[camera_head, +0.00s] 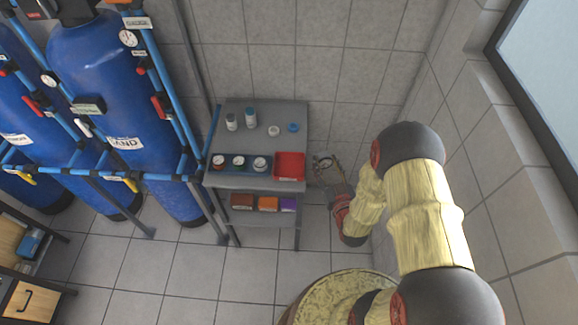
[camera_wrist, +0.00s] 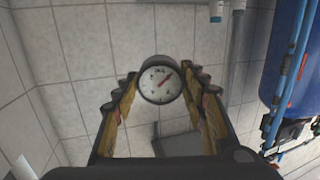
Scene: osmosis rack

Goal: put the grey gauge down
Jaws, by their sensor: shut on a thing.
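The grey gauge (camera_wrist: 160,80) has a round white dial with a red needle and a dark rim. In the wrist view it sits between the two fingertips of my gripper (camera_wrist: 160,88), which is shut on it. In the head view my gripper (camera_head: 325,168) is just right of the grey cart (camera_head: 258,113), near the height of its top. The gauge (camera_head: 323,161) shows there small and dim at the gripper's end. It is held clear of the cart top, off its right edge.
The cart top holds a blue strip with several gauges (camera_head: 238,161), a red tray (camera_head: 290,165), two white bottles (camera_head: 250,117) and two small caps (camera_head: 293,127). Coloured bins (camera_head: 267,203) sit on the shelf below. Blue tanks (camera_head: 105,80) and pipes stand left. A tiled wall is close on the right.

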